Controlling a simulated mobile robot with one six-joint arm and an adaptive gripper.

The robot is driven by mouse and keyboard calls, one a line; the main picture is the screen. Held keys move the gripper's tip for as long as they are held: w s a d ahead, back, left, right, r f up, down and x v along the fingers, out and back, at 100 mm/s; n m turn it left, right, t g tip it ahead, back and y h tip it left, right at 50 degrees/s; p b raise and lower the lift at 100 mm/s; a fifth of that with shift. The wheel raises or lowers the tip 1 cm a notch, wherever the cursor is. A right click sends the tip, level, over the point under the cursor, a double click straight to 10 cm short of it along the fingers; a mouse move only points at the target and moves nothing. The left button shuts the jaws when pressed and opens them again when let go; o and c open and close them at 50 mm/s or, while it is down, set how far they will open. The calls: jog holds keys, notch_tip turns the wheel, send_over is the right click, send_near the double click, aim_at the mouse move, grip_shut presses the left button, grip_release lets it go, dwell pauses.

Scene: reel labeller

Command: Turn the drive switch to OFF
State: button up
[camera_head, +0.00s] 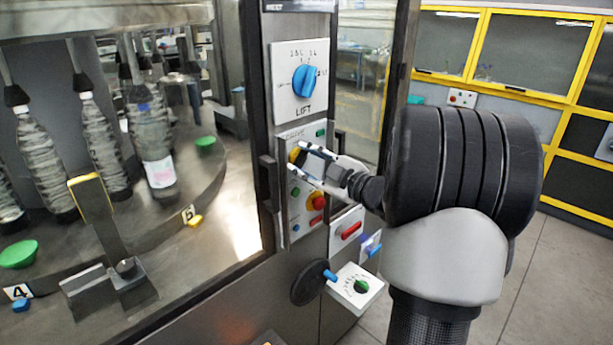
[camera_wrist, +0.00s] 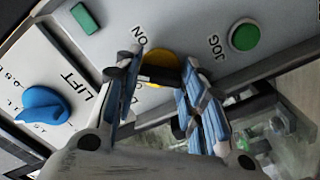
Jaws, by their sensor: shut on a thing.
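The drive switch (camera_head: 294,154) is a yellow round knob on the light control panel of the machine. It also shows in the wrist view (camera_wrist: 163,60), with a dark bar across its near side. My gripper (camera_head: 300,156) reaches in from the right, with its fingers closed around the switch. In the wrist view my gripper (camera_wrist: 164,72) has one finger on each side of it. An "ON" label is readable by the left finger and "JOG" lies to the right. The fingers cover other lettering, so I cannot tell the position pointed at.
The blue LIFT knob (camera_head: 307,80) is above the switch. A red-and-yellow emergency button (camera_head: 316,201) sits below. A red handle (camera_head: 350,230) and a dark handwheel (camera_head: 313,282) are lower. The glass-fronted bottle carousel (camera_head: 110,245) is at left. Open floor (camera_head: 550,270) lies at right.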

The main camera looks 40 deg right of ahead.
jog(key=n+b, duration=0.4)
jog(key=shift+f+n, duration=0.15)
jog(key=shift+n, duration=0.15)
jog(key=shift+n+b, duration=0.8)
jog(key=shift+n, duration=1.1)
jog(key=o, duration=0.8)
jog(key=shift+c, duration=0.2)
jog(key=s, duration=1.2)
jog(key=shift+d, duration=0.45)
